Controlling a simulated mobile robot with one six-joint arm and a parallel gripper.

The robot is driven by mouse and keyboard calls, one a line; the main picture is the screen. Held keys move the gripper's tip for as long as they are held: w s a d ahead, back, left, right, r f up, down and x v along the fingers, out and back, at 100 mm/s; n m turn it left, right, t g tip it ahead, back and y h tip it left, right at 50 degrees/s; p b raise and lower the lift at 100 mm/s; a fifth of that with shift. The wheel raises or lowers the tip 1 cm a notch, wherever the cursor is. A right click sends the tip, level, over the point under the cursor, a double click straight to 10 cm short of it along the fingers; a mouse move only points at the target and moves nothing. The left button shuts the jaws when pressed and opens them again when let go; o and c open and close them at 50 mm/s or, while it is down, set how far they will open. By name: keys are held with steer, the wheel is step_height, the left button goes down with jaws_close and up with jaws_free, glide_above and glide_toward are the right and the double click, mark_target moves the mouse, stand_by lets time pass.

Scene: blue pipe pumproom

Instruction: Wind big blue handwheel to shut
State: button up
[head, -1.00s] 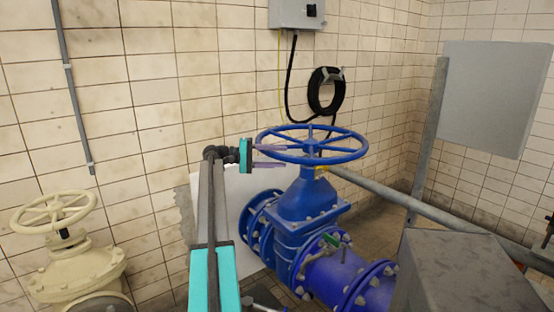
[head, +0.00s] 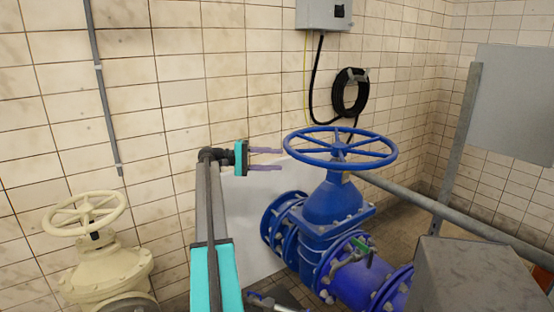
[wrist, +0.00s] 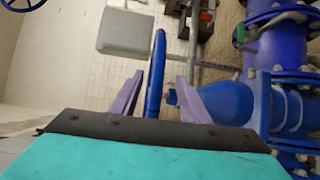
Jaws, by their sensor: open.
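The big blue handwheel (head: 340,162) sits level on top of the blue gate valve (head: 337,205) in the head view. My gripper (head: 281,159) is just left of its rim, with two purple fingers apart, one above the other, pointing right at the rim. The fingertips appear just short of the rim; no contact shows. In the wrist view the rim (wrist: 156,75) shows edge-on, in line with the gap between the open fingers (wrist: 158,80). Nothing is held.
A cream valve with its own handwheel (head: 85,213) stands at the left. A sloping grey pipe (head: 440,210) runs behind the blue valve. A grey box (head: 465,280) is at the lower right. Another blue handwheel (wrist: 20,3) shows in the wrist view's corner.

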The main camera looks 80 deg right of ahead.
steer(key=shift+w, duration=0.1)
stand_by(0.3)
